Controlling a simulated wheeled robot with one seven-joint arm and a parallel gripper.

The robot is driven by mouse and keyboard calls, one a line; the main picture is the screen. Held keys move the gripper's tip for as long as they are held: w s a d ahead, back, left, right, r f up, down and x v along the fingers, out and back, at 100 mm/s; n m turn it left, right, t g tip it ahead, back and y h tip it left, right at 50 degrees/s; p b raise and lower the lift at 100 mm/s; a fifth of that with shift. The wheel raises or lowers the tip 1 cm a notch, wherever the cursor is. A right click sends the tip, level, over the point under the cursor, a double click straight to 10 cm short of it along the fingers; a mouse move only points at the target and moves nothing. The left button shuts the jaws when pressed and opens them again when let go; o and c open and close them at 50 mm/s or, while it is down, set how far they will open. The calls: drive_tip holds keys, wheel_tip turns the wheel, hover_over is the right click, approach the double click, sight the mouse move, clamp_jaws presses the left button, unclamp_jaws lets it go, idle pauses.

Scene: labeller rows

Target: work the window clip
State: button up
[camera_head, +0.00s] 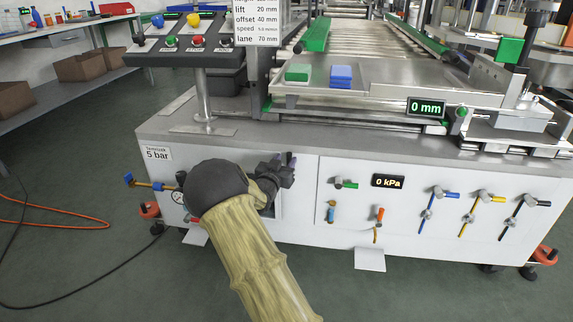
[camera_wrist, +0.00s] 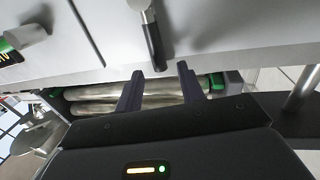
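My gripper (camera_head: 289,158) is at the window opening (camera_head: 276,207) in the front of the white cabinet, left of the valve handles. In the wrist view my gripper (camera_wrist: 160,70) has its two dark fingers apart, with nothing seen held. A lever with a silver shank and black grip (camera_wrist: 153,42) points down from the panel, its end between the fingertips in the picture. I cannot tell whether they touch, or for certain whether this lever is the window clip. Behind the fingers an opening shows metal rollers (camera_wrist: 101,91) with green ends. My arm hides much of the window in the head view.
Right of the window are a green-handled valve (camera_head: 346,184), a 0 kPa display (camera_head: 388,181) and several coloured levers. A gauge and hose fitting (camera_head: 157,185) stick out on the left. The bench top (camera_head: 290,134) overhangs above.

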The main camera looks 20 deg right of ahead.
drive_tip(key=shift+x, duration=1.05)
drive_tip(key=shift+c, duration=0.5)
clamp_jaws()
